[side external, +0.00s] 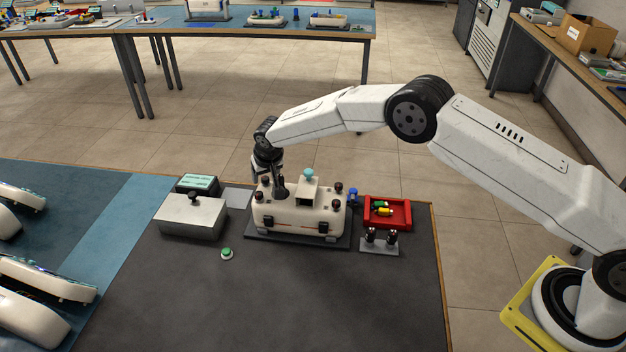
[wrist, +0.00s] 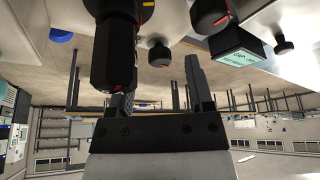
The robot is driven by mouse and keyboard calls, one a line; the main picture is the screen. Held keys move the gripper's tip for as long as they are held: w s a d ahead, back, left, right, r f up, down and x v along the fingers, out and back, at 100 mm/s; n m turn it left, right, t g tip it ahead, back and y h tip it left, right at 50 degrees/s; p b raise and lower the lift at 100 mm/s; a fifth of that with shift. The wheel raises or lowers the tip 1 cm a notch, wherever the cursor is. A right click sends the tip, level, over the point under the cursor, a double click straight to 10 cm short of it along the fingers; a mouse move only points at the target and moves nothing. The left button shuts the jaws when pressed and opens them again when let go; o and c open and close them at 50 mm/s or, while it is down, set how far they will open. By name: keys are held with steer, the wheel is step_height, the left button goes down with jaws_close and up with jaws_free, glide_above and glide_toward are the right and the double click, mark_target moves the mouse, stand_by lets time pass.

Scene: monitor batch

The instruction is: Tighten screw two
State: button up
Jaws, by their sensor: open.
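A white device (side external: 298,222) stands on a dark base plate, with several dark screw knobs and a teal knob (side external: 308,174) on top. I cannot tell which knob is screw two. My gripper (side external: 277,188) points down at the device's left rear, close to a dark knob there. In the wrist view my gripper (wrist: 155,82) has its two fingers apart. A large black knob (wrist: 114,50) with red and yellow marks lies close to the left finger; contact is unclear. Smaller black knobs (wrist: 160,53) and (wrist: 209,15) show beyond.
A grey box with a black knob (side external: 190,216) and a small screen unit (side external: 198,184) stand left of the device. A green button (side external: 227,253) is in front. A red tray (side external: 388,224) with coloured parts and a holder (side external: 379,247) stand right.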

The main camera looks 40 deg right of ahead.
steer(key=shift+w+f, duration=0.15)
steer(key=shift+f, duration=0.2)
jaws_close()
steer(key=shift+a+m, duration=0.1)
steer(key=shift+m, duration=0.5)
steer(key=shift+a+m+g+h, duration=0.1)
steer(key=shift+m+g+h, duration=0.3)
steer(key=shift+m, duration=0.85)
steer(key=shift+m+g+h, duration=0.2)
steer(key=shift+m+h, duration=0.4)
steer(key=shift+m, duration=0.65)
steer(key=shift+f, duration=0.1)
